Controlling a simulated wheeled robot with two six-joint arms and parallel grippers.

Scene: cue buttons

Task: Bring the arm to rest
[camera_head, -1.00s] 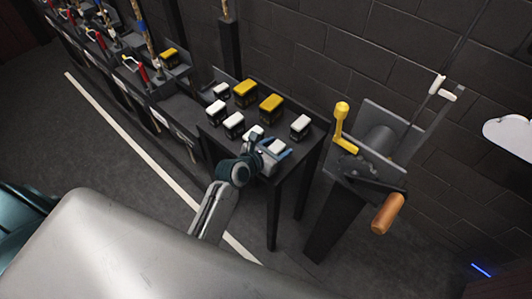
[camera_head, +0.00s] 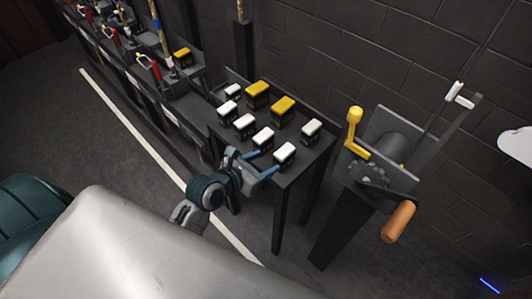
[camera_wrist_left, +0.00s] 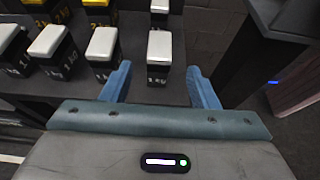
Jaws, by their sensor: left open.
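My left gripper (camera_head: 262,165) is at the front edge of a dark table, its blue fingers apart and empty. In the left wrist view the open fingers (camera_wrist_left: 158,85) point toward a white-topped button block (camera_wrist_left: 159,57), which stands ahead of them in the gap. In the head view that block (camera_head: 285,154) is at the table's front corner, just beyond the fingertips. More white-topped blocks (camera_head: 264,138) and two yellow-topped blocks (camera_head: 283,107) stand behind it. My right gripper is not in view.
A winch with a yellow lever (camera_head: 353,130) and a wooden handle (camera_head: 397,222) stands right of the table (camera_head: 308,160). A rail of levers and ropes (camera_head: 140,75) runs along the left. A block wall (camera_head: 345,60) is behind. Open floor (camera_head: 105,155) lies to the left.

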